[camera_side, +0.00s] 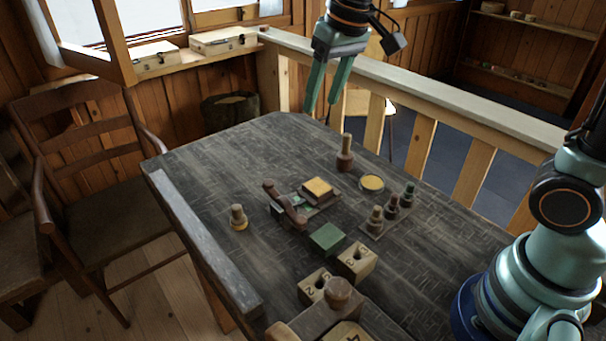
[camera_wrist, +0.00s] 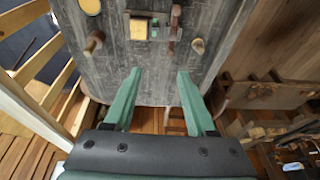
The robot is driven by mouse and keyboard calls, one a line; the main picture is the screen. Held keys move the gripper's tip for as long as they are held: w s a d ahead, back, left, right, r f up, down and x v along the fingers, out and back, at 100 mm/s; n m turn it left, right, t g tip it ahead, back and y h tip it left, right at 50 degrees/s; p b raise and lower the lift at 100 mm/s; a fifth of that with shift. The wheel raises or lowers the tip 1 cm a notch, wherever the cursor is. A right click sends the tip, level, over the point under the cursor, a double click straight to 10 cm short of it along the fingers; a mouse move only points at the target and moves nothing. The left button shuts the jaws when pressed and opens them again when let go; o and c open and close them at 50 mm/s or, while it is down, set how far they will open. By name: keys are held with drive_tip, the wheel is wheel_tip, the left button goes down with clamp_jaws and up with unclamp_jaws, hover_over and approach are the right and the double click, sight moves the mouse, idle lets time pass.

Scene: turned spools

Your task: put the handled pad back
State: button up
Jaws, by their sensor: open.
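A dark brown upright piece with a tall handle on a wider base (camera_side: 345,155) stands near the table's far edge; I cannot tell for certain that it is the handled pad. It also shows in the wrist view (camera_wrist: 94,42) at upper left. A yellow-topped round disc (camera_side: 371,183) lies near it, partly cut off in the wrist view (camera_wrist: 90,6). A larger round-knobbed piece (camera_side: 338,292) sits at the table's near end. My gripper (camera_side: 320,105) is open and empty, high beyond the far edge, apart from everything; its two green fingers show in the wrist view (camera_wrist: 159,73).
A small stand with a yellow block (camera_side: 317,188) and a dark arm is mid-table. A lone turned spool (camera_side: 238,217) stands left of it. Several spools stand on a small board (camera_side: 390,213). A green block (camera_side: 327,238) and numbered blocks (camera_side: 355,262) lie nearer. A railing borders the far side.

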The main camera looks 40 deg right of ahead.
drive_tip(key=s+d+f+t, duration=0.2)
drive_tip(key=s+d, duration=0.5)
drive_tip(key=s, duration=0.4)
drive_tip(key=shift+s+f+h, duration=0.15)
drive_tip(key=shift+f+h, duration=0.15)
idle(0.7)
